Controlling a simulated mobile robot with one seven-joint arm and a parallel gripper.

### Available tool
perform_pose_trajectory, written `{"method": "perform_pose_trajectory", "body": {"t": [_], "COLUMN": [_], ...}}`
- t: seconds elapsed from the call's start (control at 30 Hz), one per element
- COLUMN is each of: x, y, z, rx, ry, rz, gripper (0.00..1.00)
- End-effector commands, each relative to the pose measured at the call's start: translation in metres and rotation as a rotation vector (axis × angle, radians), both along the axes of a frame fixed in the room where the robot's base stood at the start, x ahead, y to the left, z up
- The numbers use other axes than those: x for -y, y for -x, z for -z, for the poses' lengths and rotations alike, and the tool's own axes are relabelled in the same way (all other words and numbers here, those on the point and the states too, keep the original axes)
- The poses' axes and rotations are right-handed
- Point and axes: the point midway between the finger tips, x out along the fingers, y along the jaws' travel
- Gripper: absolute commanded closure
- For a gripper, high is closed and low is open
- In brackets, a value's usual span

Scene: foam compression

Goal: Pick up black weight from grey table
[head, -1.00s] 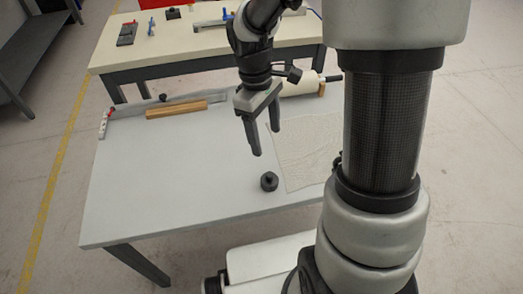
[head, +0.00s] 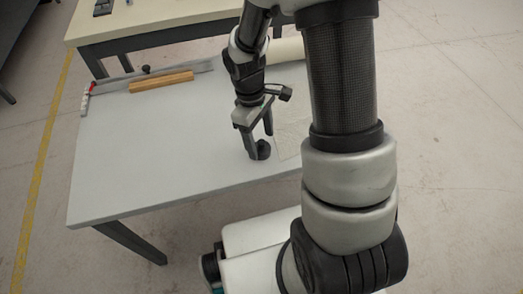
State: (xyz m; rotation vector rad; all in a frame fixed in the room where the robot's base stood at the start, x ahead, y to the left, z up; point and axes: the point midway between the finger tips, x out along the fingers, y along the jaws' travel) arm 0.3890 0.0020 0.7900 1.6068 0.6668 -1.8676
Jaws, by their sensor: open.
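The black weight (head: 263,150) stands on the grey table (head: 150,160), near the table's front right part. It is small, dark and roughly cylindrical. My gripper (head: 259,147) is open and low over the table, pointing down at the weight. One finger is to the left of the weight and partly in front of its left side. The other finger is just above or behind it. I cannot tell whether the fingers touch the weight.
A wooden bar (head: 161,82) and a small dark knob (head: 146,69) lie at the table's back. A white-and-red item (head: 86,98) is at the left edge. A thin mat (head: 290,138) lies right of the weight, partly hidden by my arm. The table's left half is clear.

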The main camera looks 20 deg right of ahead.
Motion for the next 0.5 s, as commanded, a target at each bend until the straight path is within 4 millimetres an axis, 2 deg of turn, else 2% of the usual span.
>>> {"method": "perform_pose_trajectory", "body": {"t": [0.03,0.1,0.33,0.5], "x": [0.0014,0.002,0.0022,0.0022], "y": [0.0015,0.0015,0.0013,0.0014], "z": [0.0101,0.0151,0.0149,0.0148], "rx": [-0.003,-0.001,0.001,0.001], "ry": [0.0,0.0,-0.001,-0.001], "rz": [0.0,0.001,0.001,0.001], "gripper": [0.36,0.36,0.38,0.66]}}
